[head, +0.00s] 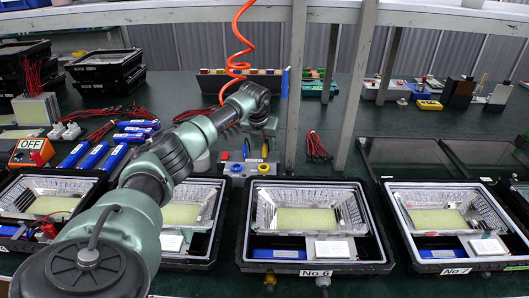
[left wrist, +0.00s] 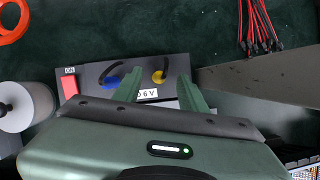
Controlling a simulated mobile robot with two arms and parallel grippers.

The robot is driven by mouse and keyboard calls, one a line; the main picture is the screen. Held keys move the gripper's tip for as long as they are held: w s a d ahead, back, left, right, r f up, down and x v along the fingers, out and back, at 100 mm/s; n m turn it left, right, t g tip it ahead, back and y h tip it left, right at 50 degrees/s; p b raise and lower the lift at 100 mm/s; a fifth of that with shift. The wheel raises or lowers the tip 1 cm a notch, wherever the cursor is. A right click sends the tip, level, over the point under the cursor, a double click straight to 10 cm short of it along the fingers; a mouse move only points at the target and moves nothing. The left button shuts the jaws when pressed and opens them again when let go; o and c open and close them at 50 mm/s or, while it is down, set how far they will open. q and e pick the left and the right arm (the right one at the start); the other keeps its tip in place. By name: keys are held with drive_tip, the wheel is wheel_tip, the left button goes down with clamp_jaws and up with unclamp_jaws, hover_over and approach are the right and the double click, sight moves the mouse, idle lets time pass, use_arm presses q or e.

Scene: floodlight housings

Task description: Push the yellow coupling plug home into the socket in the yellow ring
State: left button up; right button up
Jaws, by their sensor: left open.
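The yellow coupling plug (head: 264,148) stands at the back of a small grey power box (head: 228,156), beside a blue plug (head: 246,149). A yellow ring (head: 263,168) and a blue ring (head: 237,168) sit on the box's front part. My left gripper (head: 263,128) is just above the plugs, pointing down. In the left wrist view its open fingers (left wrist: 160,76) stand either side of the yellow plug (left wrist: 159,77), with the blue plug (left wrist: 112,79) outside the left finger. I cannot tell whether the fingers touch it or how deep it sits. My right gripper is out of view.
A grey post (head: 297,85) rises close to the right of the box. Red leads (head: 316,147) lie beyond it. An orange coiled hose (head: 236,65) hangs behind my arm. Floodlight housings (head: 315,262) line the front. A red switch (left wrist: 69,84) is at the box's left.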

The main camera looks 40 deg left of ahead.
sight(264, 147)
use_arm(q)
drive_tip(key=shift+w+a+f, duration=0.1)
drive_tip(key=shift+w+f, duration=0.1)
drive_tip(key=shift+f, duration=0.45)
clamp_jaws()
drive_tip(key=shift+r, duration=0.1)
wheel_tip(264, 147, up, 9)
drive_tip(key=shift+r, duration=0.1)
drive_tip(key=s+d+p, duration=0.5)
drive_tip(key=s, duration=0.1)
drive_tip(key=shift+s+r, duration=0.1)
